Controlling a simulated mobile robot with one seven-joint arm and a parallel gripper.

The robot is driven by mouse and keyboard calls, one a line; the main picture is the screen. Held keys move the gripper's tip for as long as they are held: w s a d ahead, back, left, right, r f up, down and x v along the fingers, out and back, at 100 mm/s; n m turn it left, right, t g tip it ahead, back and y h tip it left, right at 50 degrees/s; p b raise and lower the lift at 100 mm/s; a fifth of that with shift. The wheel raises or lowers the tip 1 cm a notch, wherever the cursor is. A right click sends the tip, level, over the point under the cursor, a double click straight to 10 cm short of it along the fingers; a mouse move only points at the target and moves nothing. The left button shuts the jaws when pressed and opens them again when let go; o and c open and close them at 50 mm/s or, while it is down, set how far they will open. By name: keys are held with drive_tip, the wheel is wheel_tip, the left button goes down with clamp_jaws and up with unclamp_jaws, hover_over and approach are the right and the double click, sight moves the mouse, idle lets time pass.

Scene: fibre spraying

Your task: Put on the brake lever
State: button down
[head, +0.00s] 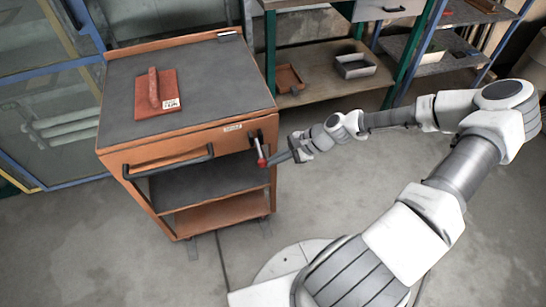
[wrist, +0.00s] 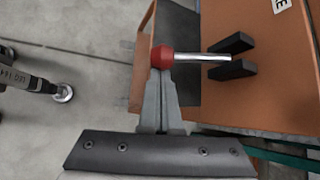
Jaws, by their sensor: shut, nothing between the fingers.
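The brake lever is a short silver rod (wrist: 205,57) with a red knob (wrist: 162,58) on its end, on the orange trolley (head: 230,141). In the wrist view the rod runs from a black forked bracket (wrist: 235,58) on the trolley. In the head view the red knob (head: 262,162) shows small at the trolley's front right corner, below the dark bracket. My gripper (wrist: 160,76) is shut and empty, its fingertips right at the knob. It also shows in the head view (head: 274,159). I cannot tell whether the tips touch the knob or lie just under it.
A red trowel-like tool (head: 157,92) lies on the trolley's dark top. A black handle bar (head: 168,162) runs along the trolley's front. A shelf rack (head: 325,75) with trays stands behind. The concrete floor (head: 130,260) in front is clear.

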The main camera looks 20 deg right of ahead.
drive_tip(key=r+m+g+p, duration=0.1)
drive_tip(key=r+g+p, duration=0.1)
drive_tip(key=p, duration=0.2)
drive_tip(key=s+r+m+g+p, duration=0.1)
drive_tip(key=r+g+p, duration=0.1)
drive_tip(key=p, duration=0.1)
drive_tip(key=shift+a+r+g+p, duration=0.1)
drive_tip(key=shift+r+g+p, duration=0.05)
drive_tip(key=shift+g+p, duration=0.25)
drive_tip(key=r+m+g, duration=0.1)
drive_tip(key=g, duration=0.1)
drive_tip(key=r+m+g, duration=0.1)
drive_tip(key=r+g, duration=0.1)
drive_tip(key=shift+w+r+m+p, duration=0.3)
drive_tip(key=shift+w+p, duration=0.1)
